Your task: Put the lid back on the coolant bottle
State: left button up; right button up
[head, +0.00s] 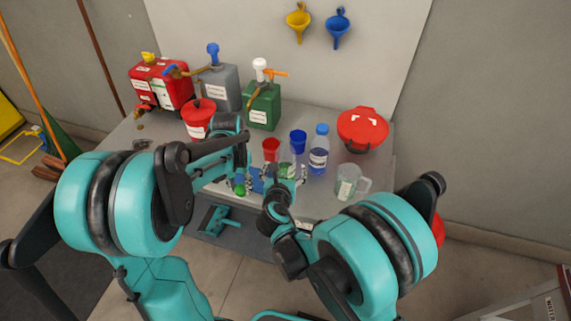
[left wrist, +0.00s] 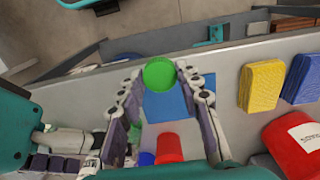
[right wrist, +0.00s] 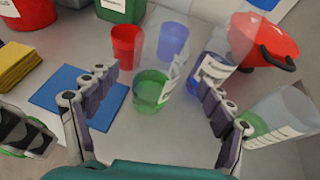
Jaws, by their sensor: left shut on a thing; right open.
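My left gripper (head: 240,183) is shut on the round green lid (left wrist: 160,74), held between its fingertips in the left wrist view. The lid also shows in the head view (head: 240,190), over the front left of the table. The clear coolant bottle (right wrist: 150,92), open at the top with green liquid inside, stands on the table. My right gripper (right wrist: 158,90) is open, its fingers either side of the bottle in the right wrist view; I cannot tell whether they touch it. In the head view the right arm partly hides the bottle.
A blue mat (right wrist: 75,90) lies left of the bottle. A red cup (head: 271,149), blue cup (head: 298,140), blue-capped bottle (head: 319,150) and measuring jug (head: 350,183) stand close around it. A red lidded pan (head: 363,128) and pump canisters (head: 263,108) stand further back.

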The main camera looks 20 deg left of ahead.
pick_arm(q)
jog(key=shift+f+b, duration=0.85)
jog(key=shift+f, duration=0.05)
pick_arm(e)
jog(key=x, duration=0.5)
jog(key=shift+w+a+r, duration=0.15)
jog(key=shift+w+r, duration=0.05)
jog(key=shift+w, duration=0.05)
jog(key=shift+r, duration=0.1)
jog(key=c, duration=1.6)
pick_arm(q)
jog(key=shift+r, duration=0.15)
pick_arm(e)
jog(key=shift+r, duration=0.15)
